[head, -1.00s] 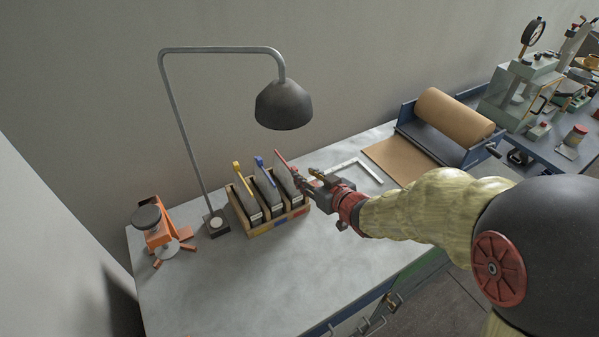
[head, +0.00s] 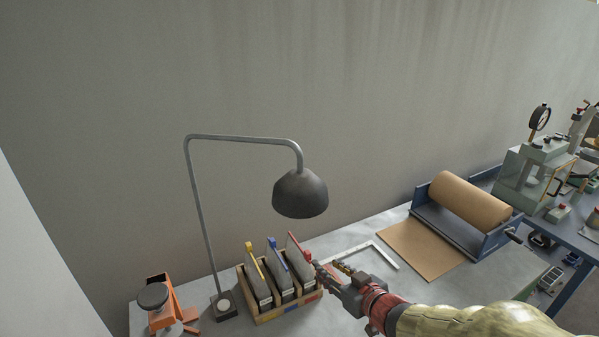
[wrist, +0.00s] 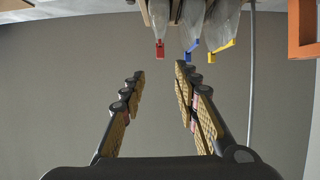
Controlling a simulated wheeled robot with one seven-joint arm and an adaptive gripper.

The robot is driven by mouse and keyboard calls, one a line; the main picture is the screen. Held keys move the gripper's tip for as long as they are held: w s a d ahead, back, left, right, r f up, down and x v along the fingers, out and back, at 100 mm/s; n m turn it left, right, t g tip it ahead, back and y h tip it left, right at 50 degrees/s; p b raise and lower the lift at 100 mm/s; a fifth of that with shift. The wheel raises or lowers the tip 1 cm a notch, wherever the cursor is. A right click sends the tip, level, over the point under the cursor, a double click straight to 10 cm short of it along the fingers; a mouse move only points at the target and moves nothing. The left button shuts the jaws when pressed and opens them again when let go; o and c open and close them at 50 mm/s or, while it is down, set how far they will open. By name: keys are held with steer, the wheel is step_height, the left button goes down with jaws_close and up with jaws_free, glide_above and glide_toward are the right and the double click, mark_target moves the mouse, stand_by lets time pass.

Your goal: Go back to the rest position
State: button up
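My gripper (head: 331,274) is over the bench just right of a wooden rack (head: 262,314). In the wrist view its two fingers (wrist: 158,88) stand wide apart with nothing between them. The rack holds three grey bags with coloured clips: yellow (head: 251,250), blue (head: 272,243) and red (head: 292,238). In the wrist view the red clip (wrist: 159,50), blue clip (wrist: 192,46) and yellow clip (wrist: 221,50) show at the top, beyond the fingertips. The red-clipped bag is the nearest to my gripper.
A dark lamp (head: 300,195) hangs above the rack. An orange stand (head: 163,308) is at the left. The wall is close behind.

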steer(key=s+d+f+m+g+h, duration=0.1)
steer(key=s+d+f+g+h, duration=0.2)
steer(key=d+f, duration=0.35)
steer(key=s+d+m+g+h, duration=0.2)
steer(key=s+d+g+h, duration=0.15)
steer(key=s+d, duration=0.35)
steer(key=s+a+r, duration=0.3)
steer(key=s+r, duration=0.4)
steer(key=s+a+r+m+y, duration=0.1)
steer(key=s+a+r, duration=0.3)
steer(key=s+r, duration=0.4)
steer(key=shift+s+r+m, duration=0.15)
steer(key=shift+m, duration=0.15)
